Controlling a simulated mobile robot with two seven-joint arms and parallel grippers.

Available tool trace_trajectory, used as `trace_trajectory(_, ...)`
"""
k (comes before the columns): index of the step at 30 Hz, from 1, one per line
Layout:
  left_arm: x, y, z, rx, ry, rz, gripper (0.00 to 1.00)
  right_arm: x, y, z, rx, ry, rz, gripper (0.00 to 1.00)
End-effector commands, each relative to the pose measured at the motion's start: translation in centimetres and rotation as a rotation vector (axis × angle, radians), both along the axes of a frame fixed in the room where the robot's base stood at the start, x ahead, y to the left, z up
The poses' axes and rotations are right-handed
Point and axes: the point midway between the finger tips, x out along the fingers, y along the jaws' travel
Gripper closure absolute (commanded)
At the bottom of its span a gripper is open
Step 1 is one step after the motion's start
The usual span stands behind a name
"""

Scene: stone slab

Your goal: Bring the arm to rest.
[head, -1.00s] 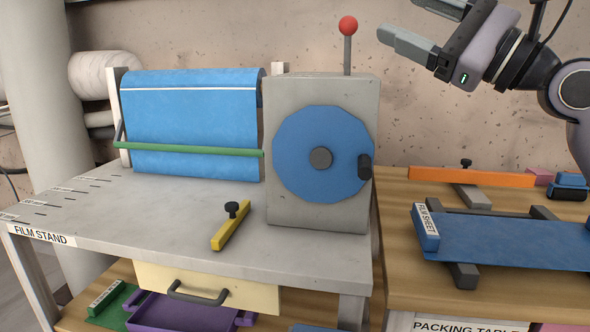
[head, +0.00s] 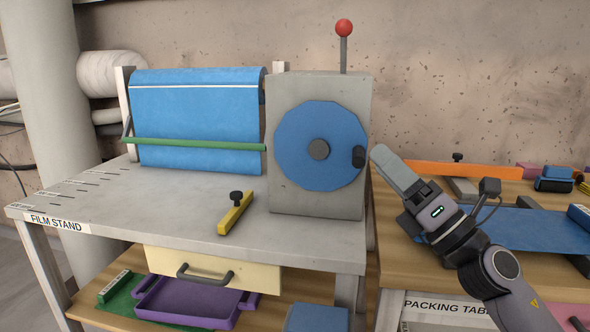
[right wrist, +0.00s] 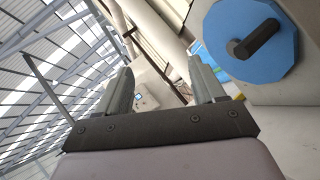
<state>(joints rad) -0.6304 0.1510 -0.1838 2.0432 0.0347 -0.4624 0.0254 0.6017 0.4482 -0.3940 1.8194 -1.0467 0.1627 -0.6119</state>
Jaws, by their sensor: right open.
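My right gripper (head: 392,172) is in the head view, just right of the grey machine box (head: 318,90) and in front of the packing table's left part. Its fingers point up and to the left. In the right wrist view its two fingers (right wrist: 160,88) stand apart with nothing between them. The blue wheel (head: 320,146) with its dark handle is close by on the left; it also shows in the right wrist view (right wrist: 250,45). Whether the fingertips touch the box cannot be told. My left gripper is not in view.
The film stand (head: 120,205) holds a blue film roll (head: 198,120), a green bar (head: 190,145) and a yellow piece (head: 236,213). A purple tray (head: 185,303) lies below. The packing table (head: 420,285) carries a blue sheet (head: 520,230) and an orange bar (head: 470,170). A red-knobbed lever (head: 344,28) tops the box.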

Motion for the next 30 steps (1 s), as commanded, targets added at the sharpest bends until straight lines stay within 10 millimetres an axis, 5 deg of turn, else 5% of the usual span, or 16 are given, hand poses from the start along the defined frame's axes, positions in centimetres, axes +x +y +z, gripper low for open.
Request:
trace_trajectory(8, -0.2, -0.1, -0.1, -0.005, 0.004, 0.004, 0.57, -1.0, -2.3, -13.0, 0.534, 0.532, 0.092, 0.31)
trace_trajectory(14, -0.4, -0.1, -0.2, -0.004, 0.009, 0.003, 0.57, -3.9, -3.9, -23.2, 0.935, 0.897, 0.08, 0.31)
trace_trajectory(21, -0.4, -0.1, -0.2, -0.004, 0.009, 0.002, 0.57, -10.9, -5.0, -35.2, 1.436, 1.292, -0.02, 0.31)
trace_trajectory(30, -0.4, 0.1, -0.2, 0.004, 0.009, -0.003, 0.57, -22.1, -4.9, -45.3, 1.976, 1.612, -0.234, 0.31)
